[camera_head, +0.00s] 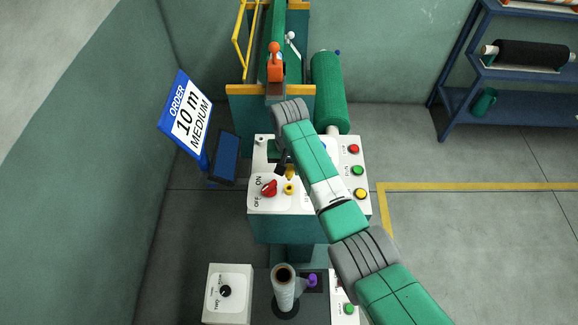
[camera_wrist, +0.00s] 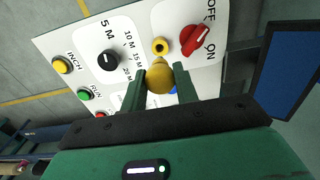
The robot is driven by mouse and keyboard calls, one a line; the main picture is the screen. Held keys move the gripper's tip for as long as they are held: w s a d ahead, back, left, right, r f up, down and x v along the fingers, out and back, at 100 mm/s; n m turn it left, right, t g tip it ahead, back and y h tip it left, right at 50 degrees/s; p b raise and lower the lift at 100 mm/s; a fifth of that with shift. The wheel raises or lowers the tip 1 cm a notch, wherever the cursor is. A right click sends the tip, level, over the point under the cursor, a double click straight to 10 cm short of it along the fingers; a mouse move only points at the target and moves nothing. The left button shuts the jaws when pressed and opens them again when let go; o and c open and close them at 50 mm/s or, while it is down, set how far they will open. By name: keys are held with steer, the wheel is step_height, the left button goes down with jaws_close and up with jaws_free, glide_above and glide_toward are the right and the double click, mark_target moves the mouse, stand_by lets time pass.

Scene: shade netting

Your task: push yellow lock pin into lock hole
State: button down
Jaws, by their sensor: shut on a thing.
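In the wrist view my gripper (camera_wrist: 160,84) is shut on the yellow lock pin (camera_wrist: 158,75), whose round yellow head sits between the green fingertips. The lock hole (camera_wrist: 160,46) is a yellow ring with a dark centre on the white panel, just beyond the pin in this view and apart from it. In the head view the pin (camera_head: 290,171) shows as a small yellow patch by my dark fingers. The yellow lock hole (camera_head: 289,189) lies just below it in the picture.
The red OFF/ON switch (camera_wrist: 196,40) is close beside the lock hole. A black length dial (camera_wrist: 108,58) and yellow and green buttons sit on the same white panel (camera_head: 319,198).

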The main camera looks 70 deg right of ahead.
mark_target(289, 180)
steer(key=shift+f+b, duration=0.95)
steer(key=shift+f, duration=0.8)
steer(key=shift+f+b, duration=0.5)
steer(key=shift+f, duration=0.6)
steer(key=shift+f+b, duration=0.45)
steer(key=shift+f, duration=0.2)
steer(key=c, duration=1)
jaws_free()
steer(key=shift+r, duration=3.95)
